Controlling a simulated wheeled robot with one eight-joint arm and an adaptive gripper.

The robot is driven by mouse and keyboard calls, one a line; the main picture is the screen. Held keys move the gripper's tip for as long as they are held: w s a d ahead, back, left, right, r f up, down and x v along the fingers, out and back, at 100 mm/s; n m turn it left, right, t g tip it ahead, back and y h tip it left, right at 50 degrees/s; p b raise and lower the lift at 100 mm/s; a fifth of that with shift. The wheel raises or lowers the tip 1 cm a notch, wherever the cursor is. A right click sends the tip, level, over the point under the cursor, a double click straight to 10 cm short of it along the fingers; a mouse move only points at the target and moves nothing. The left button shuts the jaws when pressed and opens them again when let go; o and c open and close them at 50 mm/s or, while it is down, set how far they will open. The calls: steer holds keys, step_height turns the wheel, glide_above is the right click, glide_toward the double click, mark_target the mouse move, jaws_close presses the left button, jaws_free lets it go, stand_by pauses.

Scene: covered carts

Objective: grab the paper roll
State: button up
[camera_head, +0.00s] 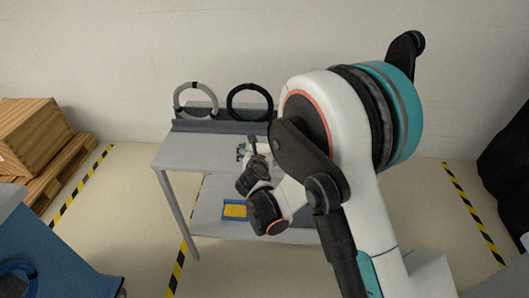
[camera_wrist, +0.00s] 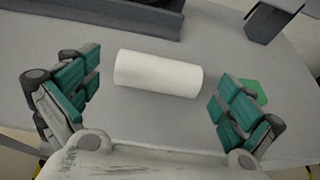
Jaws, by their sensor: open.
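The white paper roll (camera_wrist: 158,74) lies on its side on the grey cart top (camera_wrist: 225,45) in the wrist view, its length running left to right and tilted slightly down to the right. My gripper (camera_wrist: 155,100) is open, with one teal-padded finger left of the roll and the other to its right. Both fingers look apart from the roll, and nothing is between the pads in contact. In the head view my gripper (camera_head: 247,153) is over the cart top (camera_head: 190,151), and the roll cannot be made out behind my arm.
A green item (camera_wrist: 253,91) lies beside the right finger. A grey ring (camera_head: 195,88) and a black ring (camera_head: 250,88) stand at the cart's back edge. A blue-and-yellow item (camera_head: 235,210) lies on the lower shelf. Wooden boxes (camera_head: 28,125) stand left, a blue surface (camera_head: 70,258) at front left.

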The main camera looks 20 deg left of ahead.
mark_target(264, 147)
steer(key=b+x, duration=0.2)
steer(key=x, duration=0.3)
steer(key=shift+w+d+f, duration=0.1)
steer(key=shift+f, duration=0.2)
steer(key=shift+r, duration=0.1)
steer(key=c, duration=0.9)
